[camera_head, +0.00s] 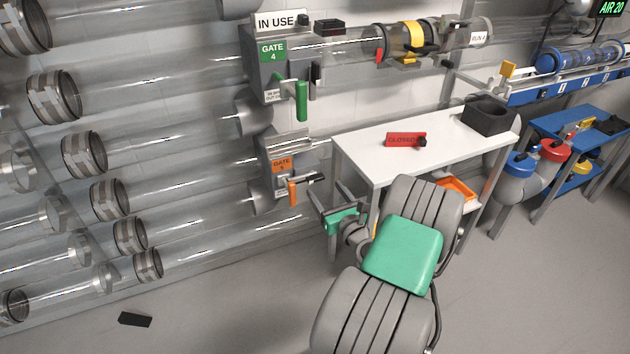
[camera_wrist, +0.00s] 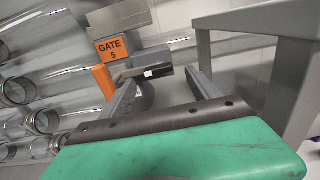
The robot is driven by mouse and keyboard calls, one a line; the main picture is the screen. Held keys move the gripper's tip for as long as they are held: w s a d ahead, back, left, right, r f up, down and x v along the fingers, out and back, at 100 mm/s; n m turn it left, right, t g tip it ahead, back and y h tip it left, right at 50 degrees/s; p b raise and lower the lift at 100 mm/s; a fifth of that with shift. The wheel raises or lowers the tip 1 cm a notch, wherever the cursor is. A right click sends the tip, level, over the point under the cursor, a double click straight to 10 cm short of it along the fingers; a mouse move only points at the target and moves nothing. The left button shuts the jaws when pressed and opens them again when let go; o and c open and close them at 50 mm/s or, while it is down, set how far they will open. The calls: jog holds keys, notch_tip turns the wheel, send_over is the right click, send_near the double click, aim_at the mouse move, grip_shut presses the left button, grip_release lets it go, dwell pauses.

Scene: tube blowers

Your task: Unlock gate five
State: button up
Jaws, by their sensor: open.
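Gate five (camera_head: 280,170) is a grey box on the lower tube, with an orange "GATE 5" label. Its orange handle (camera_head: 293,193) hangs down below the label. A small dark grey piece with a light mark (camera_wrist: 155,72) sticks out to the right of the handle. My gripper (camera_head: 323,192) is open just right of this piece. In the wrist view, the gate five label (camera_wrist: 112,48) and the orange handle (camera_wrist: 103,82) are at upper left. The small piece shows between and beyond my fingertips; I cannot tell whether they touch it.
Gate 4 (camera_head: 272,50), with a green handle (camera_head: 301,100) and an "IN USE" sign (camera_head: 280,20), is above. A white table (camera_head: 365,152) bears a red "CLOSED" sign (camera_head: 401,140) and a dark bin (camera_head: 488,115). A black block (camera_head: 135,319) lies on the floor.

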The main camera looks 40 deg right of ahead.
aim_at(317, 181)
jog(key=b+x, duration=0.1)
jog(key=x, duration=0.4)
jog(key=shift+w, duration=0.25)
grip_shut()
dwell(0.4)
